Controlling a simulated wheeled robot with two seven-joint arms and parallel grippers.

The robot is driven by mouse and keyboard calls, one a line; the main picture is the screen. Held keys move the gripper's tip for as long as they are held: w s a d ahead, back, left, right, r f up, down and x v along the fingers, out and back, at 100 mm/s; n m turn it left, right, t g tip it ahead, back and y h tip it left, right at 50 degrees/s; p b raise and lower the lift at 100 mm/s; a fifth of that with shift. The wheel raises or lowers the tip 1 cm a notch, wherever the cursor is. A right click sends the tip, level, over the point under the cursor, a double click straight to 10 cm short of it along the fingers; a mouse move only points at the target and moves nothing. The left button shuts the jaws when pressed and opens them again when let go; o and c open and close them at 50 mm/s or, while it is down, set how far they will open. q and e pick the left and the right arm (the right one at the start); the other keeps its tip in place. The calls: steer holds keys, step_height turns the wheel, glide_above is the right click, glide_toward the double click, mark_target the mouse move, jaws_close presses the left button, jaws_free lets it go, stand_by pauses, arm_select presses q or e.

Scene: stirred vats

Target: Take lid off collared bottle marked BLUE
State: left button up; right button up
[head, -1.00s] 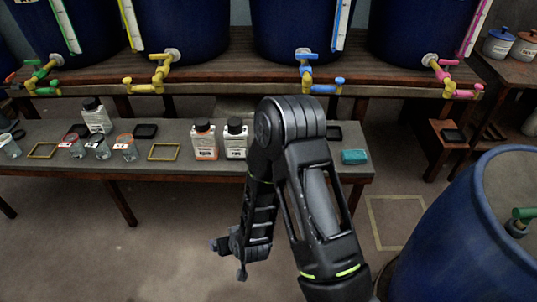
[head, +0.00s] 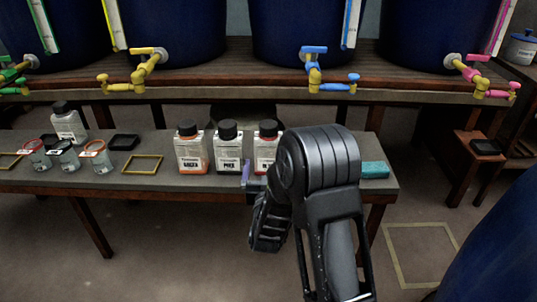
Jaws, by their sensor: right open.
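Three white bottles with black lids stand upright in a row on the low bench: a left bottle (head: 192,153), a middle bottle (head: 227,153) and a right bottle (head: 266,150). A fourth bottle with a dark lid (head: 68,124) stands at the back left. Their labels are too small to read surely, so I cannot tell which is marked BLUE. My right gripper (head: 248,174) is open at the bench's front edge, in front of the middle and right bottles, below lid height. My arm hides part of the right bottle. My left gripper is out of view.
Several small jars (head: 67,157) stand at the bench's left. A yellow frame (head: 142,164) and a black tray (head: 124,142) lie left of the bottles. A teal block (head: 374,170) lies at the right end. Large vats with coloured taps (head: 313,72) stand on the shelf behind.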

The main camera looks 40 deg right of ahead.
mark_target(268, 159)
steer(key=shift+b+x, duration=0.35)
steer(key=shift+x, duration=0.95)
steer(key=b+x, duration=0.2)
steer(key=x, duration=0.2)
steer(key=shift+w+d+f, duration=0.15)
steer(key=shift+w+f, duration=0.05)
steer(key=shift+w, duration=0.1)
steer(key=shift+w+d+r, duration=0.1)
steer(key=shift+w, duration=0.05)
steer(key=c, duration=1.4)
